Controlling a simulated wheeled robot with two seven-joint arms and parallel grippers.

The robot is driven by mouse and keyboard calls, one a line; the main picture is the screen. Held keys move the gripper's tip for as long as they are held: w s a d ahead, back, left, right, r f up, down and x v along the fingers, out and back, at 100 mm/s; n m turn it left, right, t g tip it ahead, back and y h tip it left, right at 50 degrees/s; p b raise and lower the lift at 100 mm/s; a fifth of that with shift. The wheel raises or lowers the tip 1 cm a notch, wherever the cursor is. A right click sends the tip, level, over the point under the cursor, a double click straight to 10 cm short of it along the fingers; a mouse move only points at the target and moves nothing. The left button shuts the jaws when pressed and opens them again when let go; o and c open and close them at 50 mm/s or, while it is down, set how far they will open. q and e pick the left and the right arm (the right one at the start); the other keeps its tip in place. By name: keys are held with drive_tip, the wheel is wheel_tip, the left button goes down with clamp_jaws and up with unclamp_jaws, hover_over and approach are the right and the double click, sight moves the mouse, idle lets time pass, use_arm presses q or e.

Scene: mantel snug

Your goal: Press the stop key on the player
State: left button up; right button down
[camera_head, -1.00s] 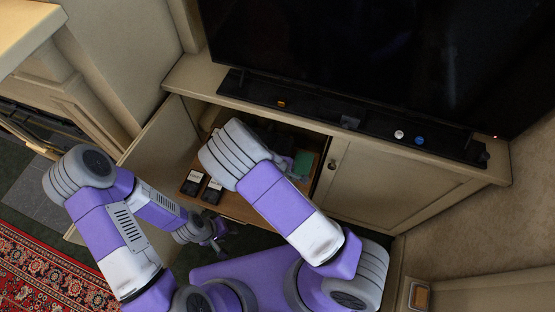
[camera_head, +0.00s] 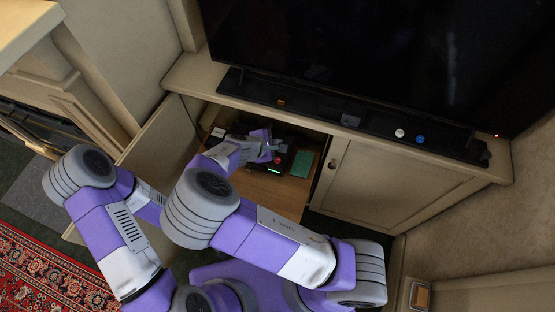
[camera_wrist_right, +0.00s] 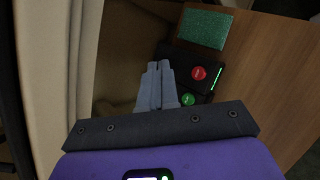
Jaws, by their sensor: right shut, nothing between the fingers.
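The player (camera_head: 283,161) is a black box inside the open cabinet, with a green light strip on its front. In the right wrist view the player (camera_wrist_right: 207,92) has a red key (camera_wrist_right: 198,73) and a green key (camera_wrist_right: 188,99). The red key also shows in the head view (camera_head: 279,147). No lettering on the keys is legible to me. My right gripper (camera_head: 268,146) is shut and empty, inside the cabinet at the player. In its wrist view the fingertips (camera_wrist_right: 158,66) lie just left of the red key; contact cannot be told. My left gripper is hidden.
A green textured block (camera_head: 302,163) lies right of the player on the wooden shelf (camera_head: 270,192). The left cabinet door (camera_head: 157,140) stands open; the right door (camera_head: 370,190) is closed. A black bar (camera_head: 340,112) and a large screen (camera_head: 390,55) are above.

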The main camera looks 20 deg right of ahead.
drive_tip(key=b, duration=0.5)
hover_over(276, 162)
wheel_tip(276, 162, down, 7)
drive_tip(key=shift+f, duration=0.1)
drive_tip(key=shift+f+b, duration=0.5)
drive_tip(key=shift+f, duration=0.1)
idle(1.2)
drive_tip(key=shift+f, duration=0.3)
drive_tip(key=shift+f+b, duration=0.4)
idle(0.5)
idle(0.4)
drive_tip(key=shift+r+p, duration=0.8)
drive_tip(key=shift+r, duration=0.05)
